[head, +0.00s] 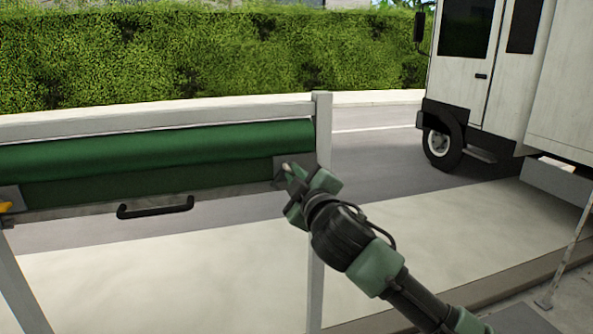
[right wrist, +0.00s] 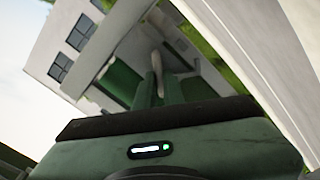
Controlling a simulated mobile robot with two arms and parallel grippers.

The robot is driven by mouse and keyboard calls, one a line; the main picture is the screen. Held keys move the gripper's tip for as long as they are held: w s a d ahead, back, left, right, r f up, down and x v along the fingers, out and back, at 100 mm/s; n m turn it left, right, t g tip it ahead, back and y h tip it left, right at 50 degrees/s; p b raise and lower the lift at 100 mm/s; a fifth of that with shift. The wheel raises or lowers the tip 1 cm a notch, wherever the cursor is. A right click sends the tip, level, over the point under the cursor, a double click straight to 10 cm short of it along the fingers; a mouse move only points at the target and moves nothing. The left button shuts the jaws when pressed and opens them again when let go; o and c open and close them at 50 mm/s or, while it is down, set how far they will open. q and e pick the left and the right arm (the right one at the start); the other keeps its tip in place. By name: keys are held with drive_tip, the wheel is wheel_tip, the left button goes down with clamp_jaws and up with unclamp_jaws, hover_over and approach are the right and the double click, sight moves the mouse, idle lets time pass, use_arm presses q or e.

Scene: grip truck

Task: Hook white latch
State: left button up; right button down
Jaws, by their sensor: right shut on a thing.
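My right gripper (head: 289,173) reaches in from the lower right to the right end of the green rolled cover, beside the white post. It is shut on a small pale piece, which looks like the white latch (right wrist: 157,68), between its fingers in the right wrist view. Most of the latch is hidden by the fingers in the head view. A grey bracket (head: 279,166) sits at the right end of the cover's lower bar, just behind the fingertips. I cannot tell whether the latch touches it. My left gripper is not in view.
The green rolled cover (head: 160,147) hangs under a white rail (head: 150,114) with a white post (head: 322,130) at its right. A black handle (head: 155,207) is on the lower bar. A yellow piece (head: 5,207) shows at the left edge. A white truck (head: 490,80) stands beyond.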

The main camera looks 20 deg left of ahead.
drive_tip(key=n+p, duration=0.1)
drive_tip(key=n, duration=0.2)
drive_tip(key=shift+n, duration=0.3)
drive_tip(key=shift+f+n+p, duration=0.25)
drive_tip(key=shift+n+p, duration=0.6)
drive_tip(key=shift+n, duration=0.95)
drive_tip(key=c, duration=1.5)
unclamp_jaws()
drive_tip(key=shift+s, duration=0.1)
